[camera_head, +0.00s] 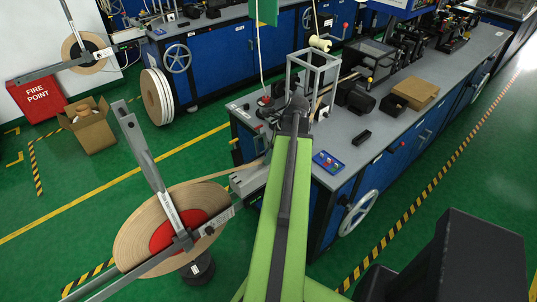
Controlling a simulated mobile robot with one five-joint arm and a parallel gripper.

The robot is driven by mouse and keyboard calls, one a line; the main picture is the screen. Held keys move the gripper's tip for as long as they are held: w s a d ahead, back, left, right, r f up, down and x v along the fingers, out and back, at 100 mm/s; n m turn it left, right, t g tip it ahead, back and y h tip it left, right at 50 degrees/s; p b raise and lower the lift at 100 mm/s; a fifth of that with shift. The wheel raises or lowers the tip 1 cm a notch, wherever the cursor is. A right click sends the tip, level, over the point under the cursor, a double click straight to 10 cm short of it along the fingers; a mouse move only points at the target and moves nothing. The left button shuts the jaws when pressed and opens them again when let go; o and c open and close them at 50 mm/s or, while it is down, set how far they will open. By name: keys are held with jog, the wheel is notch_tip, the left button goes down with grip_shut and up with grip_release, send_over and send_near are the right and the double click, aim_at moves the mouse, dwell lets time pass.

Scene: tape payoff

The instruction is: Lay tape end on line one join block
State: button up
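A large reel of tan tape (142,241) with a red hub (178,231) stands tilted at the lower left, held by grey metal arms. A strip of tape (232,172) runs from the reel toward a grey metal block (250,181) at the near left end of the blue machine bench. I cannot tell whether this is the join block, and the tape end is not clear. My green arm reaches up the middle of the view. My gripper (297,103) is at its far end, over the bench near an open metal frame; its fingers are too small to read.
The long grey-topped bench (398,160) carries a blue button panel (328,161), black boxes and a cardboard tray (415,92). A handwheel (358,213) juts from its side. A cardboard box (88,128) and white reels (157,97) stand at left.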

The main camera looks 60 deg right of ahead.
jog(key=shift+d+r, duration=0.1)
jog(key=shift+d, duration=0.05)
jog(key=p+v, duration=1.6)
jog(key=v, duration=0.1)
jog(key=shift+s, duration=0.2)
